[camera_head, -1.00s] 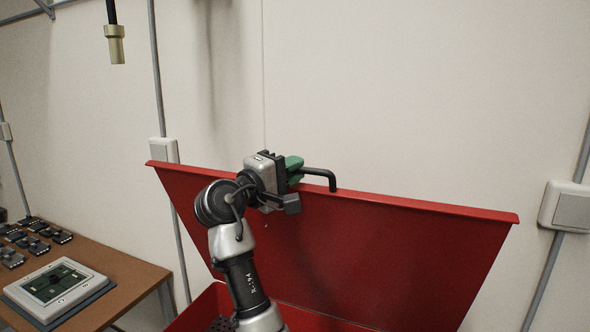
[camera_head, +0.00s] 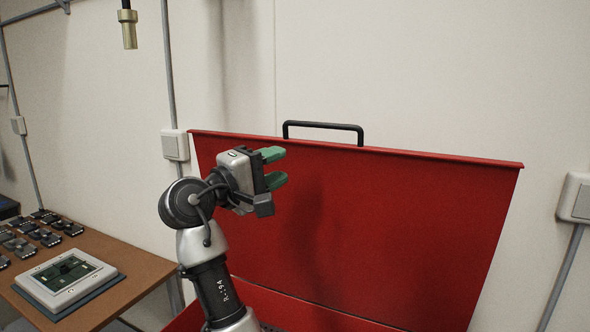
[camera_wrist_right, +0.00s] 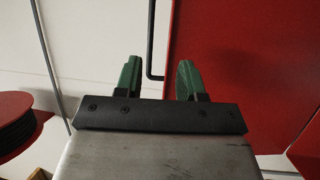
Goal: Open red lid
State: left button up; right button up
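The red lid (camera_head: 400,220) stands raised, nearly upright, against the wall in the head view. Its black handle (camera_head: 323,125) sits on the top edge. The red box (camera_head: 300,310) below it shows only in part. My right gripper (camera_head: 275,168) is open and empty, with green fingers parted, in front of the lid and below and left of the handle. In the right wrist view the open fingers (camera_wrist_right: 158,78) have the black handle (camera_wrist_right: 151,45) and red lid (camera_wrist_right: 240,60) beyond them, not between the tips. My left gripper is not in view.
A brown table (camera_head: 130,265) at the left carries a framed screen device (camera_head: 66,280) and several small dark parts (camera_head: 40,235). A brass-coloured nozzle (camera_head: 129,30) hangs above. Wall boxes (camera_head: 175,145) and conduits line the wall. A red-and-black reel (camera_wrist_right: 15,125) shows at the wrist view's left.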

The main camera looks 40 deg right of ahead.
jog(key=shift+s+a+f+b, duration=0.1)
jog(key=shift+a+b, duration=0.15)
jog(key=shift+a, duration=0.65)
jog(key=shift+s+a+f+b, duration=0.1)
jog(key=shift+a+b, duration=0.1)
jog(key=shift+a, duration=0.65)
